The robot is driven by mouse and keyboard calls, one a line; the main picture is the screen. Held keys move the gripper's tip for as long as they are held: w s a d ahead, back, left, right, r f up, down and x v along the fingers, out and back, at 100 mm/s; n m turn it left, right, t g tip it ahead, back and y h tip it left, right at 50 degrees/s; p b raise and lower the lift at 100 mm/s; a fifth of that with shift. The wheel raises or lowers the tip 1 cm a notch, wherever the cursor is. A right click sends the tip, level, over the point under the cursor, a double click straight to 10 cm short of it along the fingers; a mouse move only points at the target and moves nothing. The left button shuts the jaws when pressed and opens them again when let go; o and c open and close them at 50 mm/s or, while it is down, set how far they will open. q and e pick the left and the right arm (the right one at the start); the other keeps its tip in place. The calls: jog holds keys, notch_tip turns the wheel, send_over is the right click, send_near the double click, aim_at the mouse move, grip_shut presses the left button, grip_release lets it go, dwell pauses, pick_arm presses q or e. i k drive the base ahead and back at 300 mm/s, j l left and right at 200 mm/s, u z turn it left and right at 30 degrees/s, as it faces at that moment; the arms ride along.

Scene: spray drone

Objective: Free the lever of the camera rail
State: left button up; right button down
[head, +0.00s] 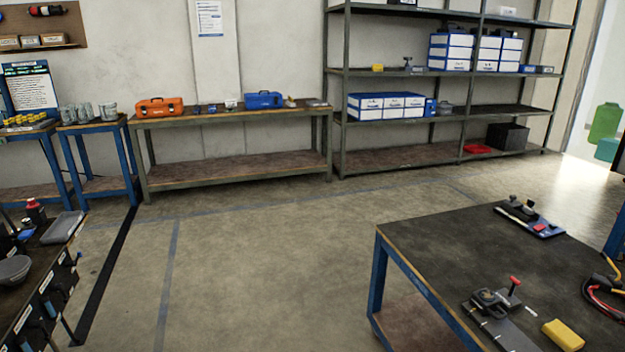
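No camera rail or drone can be made out for certain. On the dark-topped table (455,232) at the lower right lies a dark device (488,300) on a grey plate. Beside it stands a small upright lever with a red knob (515,282); whether it belongs to a camera rail I cannot tell. Neither of my grippers is in view.
A yellow block (563,335), red-black cables (603,295) and a blue tray (530,220) lie on the same table. A bench with tools (40,262) stands at left. Open floor (250,260) lies between them. A workbench (230,118) and shelving (450,110) line the wall.

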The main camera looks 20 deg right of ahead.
aim_at(514, 281)
jog(key=i+l+z, duration=0.25)
jog(key=i+z, duration=0.7)
jog(key=i+l, duration=0.15)
jog(key=i, duration=0.2)
